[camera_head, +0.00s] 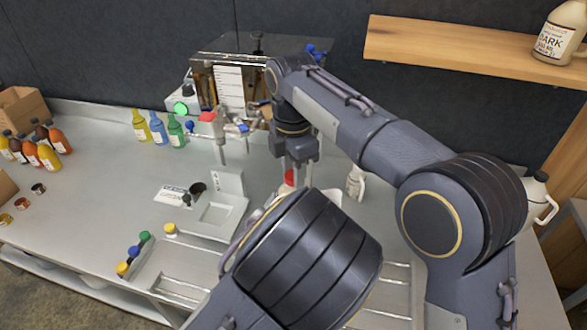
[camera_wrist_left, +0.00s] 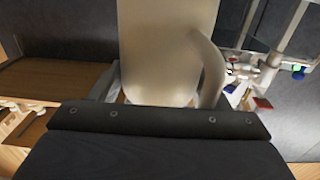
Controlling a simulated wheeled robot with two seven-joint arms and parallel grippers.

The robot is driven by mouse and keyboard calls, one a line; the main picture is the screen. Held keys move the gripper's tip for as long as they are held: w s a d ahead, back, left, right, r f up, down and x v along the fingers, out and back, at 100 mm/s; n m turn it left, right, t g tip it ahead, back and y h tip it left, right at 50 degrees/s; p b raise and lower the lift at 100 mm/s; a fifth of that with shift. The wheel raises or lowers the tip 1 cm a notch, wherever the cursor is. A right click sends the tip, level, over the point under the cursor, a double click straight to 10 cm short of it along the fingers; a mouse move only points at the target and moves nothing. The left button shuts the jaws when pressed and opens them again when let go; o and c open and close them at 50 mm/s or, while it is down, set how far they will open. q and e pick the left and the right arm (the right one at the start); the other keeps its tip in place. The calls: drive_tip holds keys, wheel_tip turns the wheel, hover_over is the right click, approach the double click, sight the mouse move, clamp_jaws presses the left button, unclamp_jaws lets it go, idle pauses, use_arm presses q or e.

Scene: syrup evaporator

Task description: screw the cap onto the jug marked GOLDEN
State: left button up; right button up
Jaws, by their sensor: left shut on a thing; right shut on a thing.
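A cream jug (camera_wrist_left: 168,50) with a loop handle fills the middle of the left wrist view. My left gripper (camera_wrist_left: 158,104) is shut on it; no label shows from this side. In the head view my left forearm hides this gripper and most of the jug. My right gripper (camera_head: 297,166) points down at the middle of the bench, shut on a red cap (camera_head: 289,177). The cap is just above or at the top of what the left forearm hides. I cannot tell whether cap and jug neck touch.
A jug marked DARK (camera_head: 553,38) stands on the wooden shelf (camera_head: 470,62). Another white jug (camera_head: 355,182) is behind my arms. A grey stand (camera_head: 215,212), coloured bottles (camera_head: 158,130) and a row of coloured caps (camera_head: 134,252) are at left. Bench surface (camera_head: 100,190) there is partly clear.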

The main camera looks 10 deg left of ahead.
drive_tip(key=m, duration=0.5)
drive_tip(key=shift+m, duration=0.4)
drive_tip(key=m, duration=2.1)
drive_tip(key=shift+f, duration=0.1)
drive_tip(key=o, duration=1.1)
drive_tip(key=shift+c, duration=0.2)
drive_tip(key=shift+r, duration=2.3)
